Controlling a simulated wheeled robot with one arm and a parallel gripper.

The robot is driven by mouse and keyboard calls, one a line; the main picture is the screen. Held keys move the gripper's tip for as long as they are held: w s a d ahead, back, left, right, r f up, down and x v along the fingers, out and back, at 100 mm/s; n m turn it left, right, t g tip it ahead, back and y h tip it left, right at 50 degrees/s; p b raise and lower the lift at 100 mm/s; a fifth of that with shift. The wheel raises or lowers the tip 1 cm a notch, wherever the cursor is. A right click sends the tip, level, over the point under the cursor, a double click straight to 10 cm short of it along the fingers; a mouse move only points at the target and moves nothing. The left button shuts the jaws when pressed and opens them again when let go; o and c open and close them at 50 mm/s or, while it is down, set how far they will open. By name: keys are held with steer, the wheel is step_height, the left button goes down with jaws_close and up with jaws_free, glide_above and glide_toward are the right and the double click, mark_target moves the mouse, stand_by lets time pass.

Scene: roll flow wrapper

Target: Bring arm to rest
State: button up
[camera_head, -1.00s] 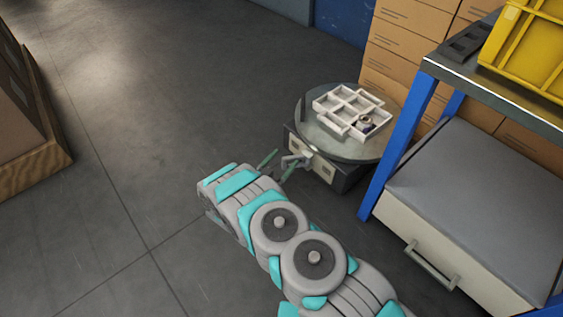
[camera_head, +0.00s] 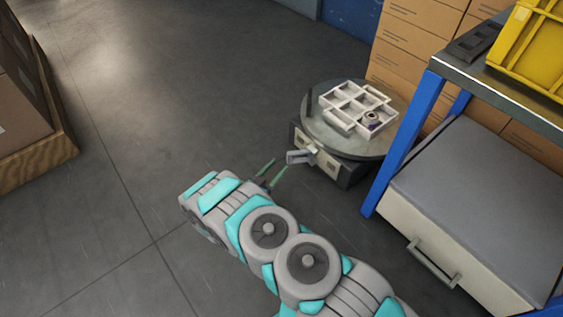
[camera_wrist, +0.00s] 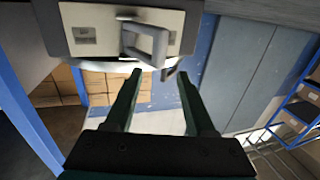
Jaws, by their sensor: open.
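My gripper (camera_head: 272,174) is open and empty at the end of my grey and teal arm, in the middle of the head view. Its two green fingers point up and right toward the handle (camera_head: 301,156) on the front of a round-topped stand (camera_head: 323,160). A gap shows between fingertips and handle in the head view. In the wrist view my gripper (camera_wrist: 157,88) has its fingers spread, with the grey handle (camera_wrist: 148,42) ahead of and above them. A white compartment tray (camera_head: 340,128) lies on the round top, with a small dark-centred roll (camera_head: 371,119) at its right side.
A blue-legged workbench (camera_head: 407,140) with a handled drawer unit (camera_head: 435,264) stands right. A yellow crate (camera_head: 540,45) is on top. Cardboard boxes (camera_head: 409,52) are stacked behind. Boxes on a wooden pallet (camera_head: 40,164) are at left. Floor left of my arm is clear.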

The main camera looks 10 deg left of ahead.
steer(key=shift+s, duration=0.1)
stand_by(0.4)
steer(key=w+a+r+g+y, duration=0.4)
steer(key=w+a+r+y, duration=0.15)
steer(key=w+r, duration=0.4)
steer(key=s+d+r+n+g+y, duration=0.1)
steer(key=s+d+r+g+y, duration=0.15)
steer(key=r, duration=0.45)
steer(key=s+d+r+n+g+y, duration=0.1)
steer(key=r+n+g+y, duration=0.15)
steer(key=r, duration=0.35)
steer(key=s+d+r+n+g, duration=0.1)
steer(key=s+d+r+g, duration=0.1)
steer(key=s+d+r, duration=0.5)
steer(key=s+d+r+n+g, duration=0.1)
steer(key=s+d+r+g, duration=0.3)
steer(key=s, duration=0.6)
steer(key=s+d+r+g+h, duration=0.1)
steer(key=s+d, duration=0.8)
steer(key=s, duration=0.5)
steer(key=s+d+r+g+h, duration=0.2)
steer(key=s+d, duration=0.8)
steer(key=s, duration=0.5)
step_height(320, 180, up, 12)
steer(key=p, duration=1.2)
